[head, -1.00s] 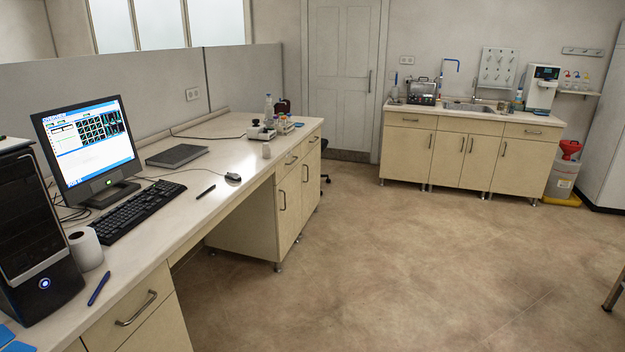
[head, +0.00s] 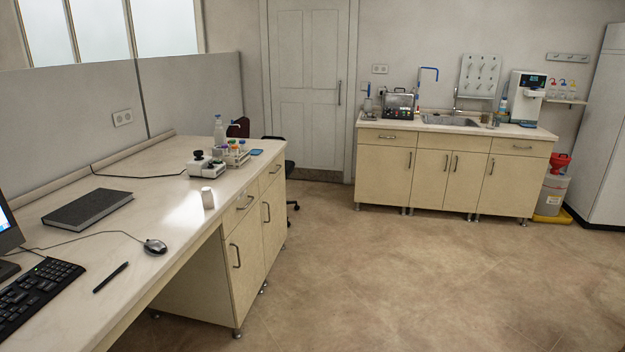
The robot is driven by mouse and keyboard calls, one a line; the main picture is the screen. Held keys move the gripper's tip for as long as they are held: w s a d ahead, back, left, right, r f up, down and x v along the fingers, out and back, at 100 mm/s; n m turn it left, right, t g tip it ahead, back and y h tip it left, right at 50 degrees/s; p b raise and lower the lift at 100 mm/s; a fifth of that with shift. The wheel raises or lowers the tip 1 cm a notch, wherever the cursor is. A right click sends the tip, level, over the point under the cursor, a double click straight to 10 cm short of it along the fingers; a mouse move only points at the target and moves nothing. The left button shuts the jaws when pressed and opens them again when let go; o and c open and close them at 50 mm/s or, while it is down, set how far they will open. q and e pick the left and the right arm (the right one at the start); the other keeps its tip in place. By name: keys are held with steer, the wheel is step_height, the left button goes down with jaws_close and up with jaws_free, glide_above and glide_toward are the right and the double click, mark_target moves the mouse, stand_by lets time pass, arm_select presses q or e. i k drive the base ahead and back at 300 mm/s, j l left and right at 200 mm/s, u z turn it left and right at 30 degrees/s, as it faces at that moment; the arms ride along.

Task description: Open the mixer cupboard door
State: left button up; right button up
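A vortex-mixer-like device (head: 207,166) with a black top stands on the long bench at the left, beside a rack of coloured-cap tubes (head: 236,153). Below it, the bench cupboard has two doors, a nearer one (head: 247,262) and a farther one (head: 274,220), each with a vertical handle and a drawer above. Both doors look shut. No label shows which cupboard is the mixer's. Neither of my grippers is in view.
A sink counter (head: 450,178) with shut cupboards stands at the back wall. A red-topped container (head: 553,187) stands at its right end. A dark chair (head: 280,152) is partly hidden behind the bench. The brown floor (head: 400,280) is clear.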

mark_target(272, 202)
steer(key=i+u, duration=0.15)
steer(key=i, duration=0.35)
steer(key=i+l+u, duration=0.15)
steer(key=i, duration=0.35)
steer(key=i+l+u, duration=0.15)
steer(key=i, duration=0.3)
steer(key=i+l+u, duration=0.15)
steer(key=i, duration=0.35)
steer(key=i+l+u, duration=0.3)
steer(key=i+u, duration=0.15)
steer(key=i+l+u, duration=0.6)
steer(key=l+u, duration=0.25)
steer(key=l, duration=0.2)
